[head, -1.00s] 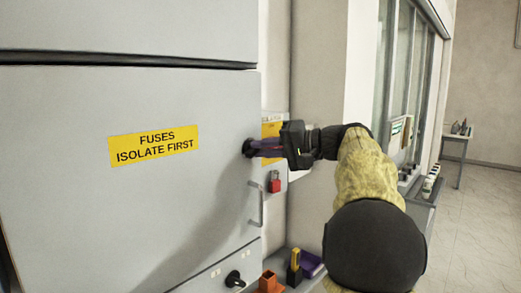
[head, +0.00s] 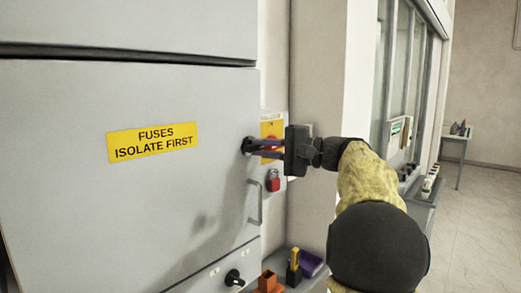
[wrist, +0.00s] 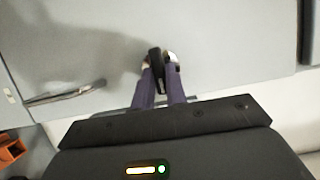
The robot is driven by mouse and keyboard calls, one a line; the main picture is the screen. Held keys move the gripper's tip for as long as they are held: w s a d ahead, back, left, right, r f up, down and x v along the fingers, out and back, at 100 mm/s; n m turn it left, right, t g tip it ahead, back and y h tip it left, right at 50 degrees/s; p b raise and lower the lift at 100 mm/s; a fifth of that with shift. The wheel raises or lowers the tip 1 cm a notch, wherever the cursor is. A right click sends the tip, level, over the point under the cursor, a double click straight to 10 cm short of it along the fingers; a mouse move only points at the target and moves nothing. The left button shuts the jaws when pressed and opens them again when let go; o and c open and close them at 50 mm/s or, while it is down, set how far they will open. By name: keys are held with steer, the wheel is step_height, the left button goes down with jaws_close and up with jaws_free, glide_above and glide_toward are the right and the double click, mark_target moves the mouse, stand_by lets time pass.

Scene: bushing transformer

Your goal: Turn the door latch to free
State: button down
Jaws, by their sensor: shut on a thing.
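The door latch (head: 247,146) is a small black turn handle at the right edge of the grey cabinet door (head: 120,200). My gripper (head: 258,147) reaches it from the right, its fingers shut on the latch. In the wrist view, the black latch handle (wrist: 157,62) stands between the two purple fingers (wrist: 160,78), slightly tilted from the picture's vertical. The fingers hide part of the latch in the head view. The door looks closed.
A yellow isolator plate with a red knob (head: 270,130) and a red padlock (head: 273,181) sit just behind my gripper. A door pull handle (head: 256,203) is below the latch. An orange bin (head: 267,282) and a black knob (head: 234,278) are lower down.

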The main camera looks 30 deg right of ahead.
steer(key=shift+a+r, duration=0.1)
steer(key=c, duration=1.4)
jaws_free()
steer(key=shift+c, duration=0.2)
steer(key=shift+w, duration=0.15)
steer(key=b+v, duration=0.2)
steer(key=v, duration=1.5)
steer(key=shift+f, duration=0.2)
